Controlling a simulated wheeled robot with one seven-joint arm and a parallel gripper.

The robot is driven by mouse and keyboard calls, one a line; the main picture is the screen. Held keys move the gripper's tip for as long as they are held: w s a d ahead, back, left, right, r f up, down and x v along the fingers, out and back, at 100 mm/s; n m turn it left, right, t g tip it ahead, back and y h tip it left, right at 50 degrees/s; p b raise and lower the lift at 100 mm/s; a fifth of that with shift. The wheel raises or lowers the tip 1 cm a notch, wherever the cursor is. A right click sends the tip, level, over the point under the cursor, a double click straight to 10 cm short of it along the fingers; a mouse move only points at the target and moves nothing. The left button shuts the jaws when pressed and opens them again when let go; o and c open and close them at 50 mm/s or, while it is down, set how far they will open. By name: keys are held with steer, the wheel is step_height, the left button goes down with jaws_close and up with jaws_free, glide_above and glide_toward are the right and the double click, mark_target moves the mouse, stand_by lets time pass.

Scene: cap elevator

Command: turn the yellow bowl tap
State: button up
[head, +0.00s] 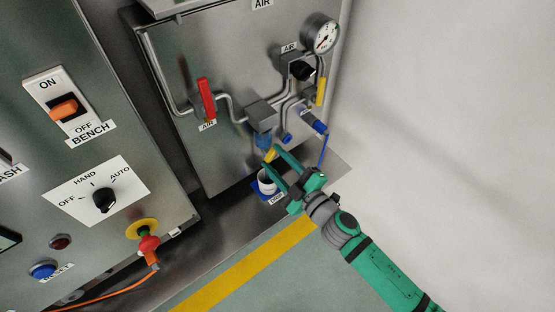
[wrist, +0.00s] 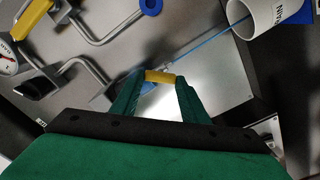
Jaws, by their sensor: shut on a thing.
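The yellow bowl tap (head: 270,155) sits low under the clear blue-tinted bowl (head: 263,139) on the grey panel. My green gripper (head: 273,160) reaches up to it from the lower right in the head view. In the wrist view the yellow tap (wrist: 160,76) lies between the two fingertips, and my gripper (wrist: 159,80) is shut on it. The fingers hide part of the tap, and the bowl behind it shows only partly.
A white drain cup (head: 267,185) stands just below the tap, close to my fingers. A red lever (head: 206,98), a black knob (head: 302,70), a yellow lever (head: 321,91) and a gauge (head: 320,34) are on the panel. The white wall (head: 450,120) at right is bare.

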steer(key=n, duration=0.4)
steer(key=shift+d+n, duration=0.15)
steer(key=shift+n, duration=0.15)
steer(key=shift+w+n, duration=0.1)
steer(key=shift+n, duration=1.7)
steer(key=o, duration=1.1)
steer(key=shift+f, duration=0.1)
steer(key=shift+c, duration=0.2)
steer(key=v, duration=1.1)
